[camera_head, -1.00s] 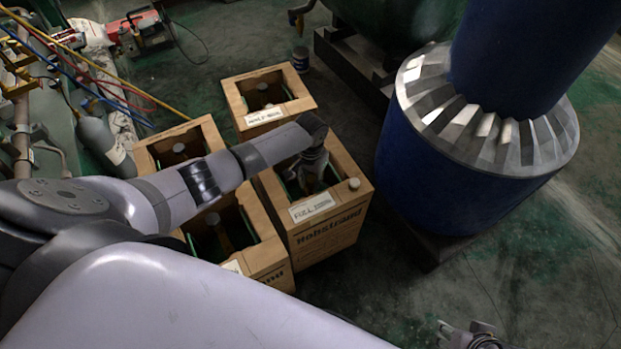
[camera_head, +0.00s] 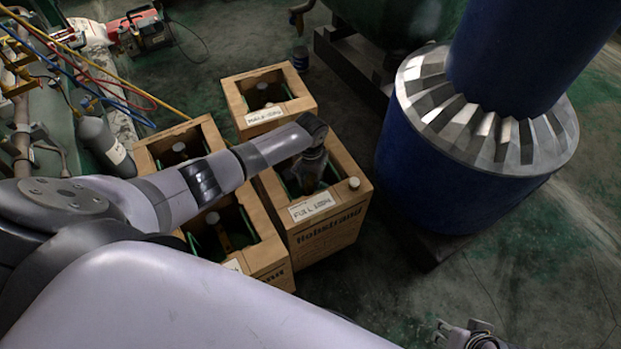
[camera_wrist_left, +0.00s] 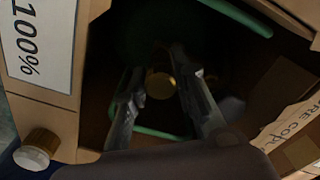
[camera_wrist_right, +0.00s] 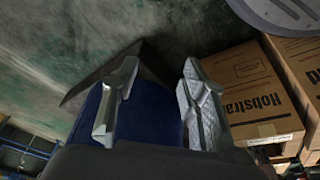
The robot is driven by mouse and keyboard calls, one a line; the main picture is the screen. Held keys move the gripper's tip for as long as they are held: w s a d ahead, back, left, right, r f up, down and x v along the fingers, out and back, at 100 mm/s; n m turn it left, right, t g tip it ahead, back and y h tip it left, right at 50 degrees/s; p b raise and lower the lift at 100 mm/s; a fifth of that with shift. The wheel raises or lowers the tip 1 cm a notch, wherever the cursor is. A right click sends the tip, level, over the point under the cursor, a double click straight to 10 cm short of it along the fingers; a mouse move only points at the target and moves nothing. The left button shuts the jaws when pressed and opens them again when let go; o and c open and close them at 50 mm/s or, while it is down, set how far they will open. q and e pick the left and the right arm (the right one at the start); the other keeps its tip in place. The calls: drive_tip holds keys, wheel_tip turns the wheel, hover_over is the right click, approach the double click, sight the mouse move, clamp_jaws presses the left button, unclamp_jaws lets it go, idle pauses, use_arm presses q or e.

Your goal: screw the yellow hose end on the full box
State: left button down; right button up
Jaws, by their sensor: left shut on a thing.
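The full box (camera_head: 330,238) is a brown carton with an open top and a "FULL 100%" label (camera_head: 312,206); the label's "100%" shows in the left wrist view (camera_wrist_left: 40,45). My left gripper (camera_head: 310,172) reaches down into it. In the left wrist view, its fingers (camera_wrist_left: 158,68) are shut on a round brass fitting (camera_wrist_left: 160,84); the dark interior hides whether this is the hose end and whether it touches a valve. The yellow hose (camera_head: 150,97) runs from the upper left towards the boxes; its end is not visible. My right gripper (camera_wrist_right: 160,72) is open and empty.
Other open cartons stand behind (camera_head: 246,103) and to the left (camera_head: 268,262) of the full box. A white cap (camera_head: 354,183) sits on its right rim. A large blue drum (camera_head: 420,190) stands close on the right.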

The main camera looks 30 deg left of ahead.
use_arm(q)
drive_tip(key=shift+f+b, duration=0.45)
drive_tip(key=shift+f, duration=0.25)
use_arm(e)
drive_tip(key=shift+v, duration=0.9)
use_arm(q)
drive_tip(key=shift+f, duration=0.2)
use_arm(e)
drive_tip(key=shift+s+r, duration=0.25)
drive_tip(key=shift+r, duration=0.1)
drive_tip(key=shift+d+r, duration=0.1)
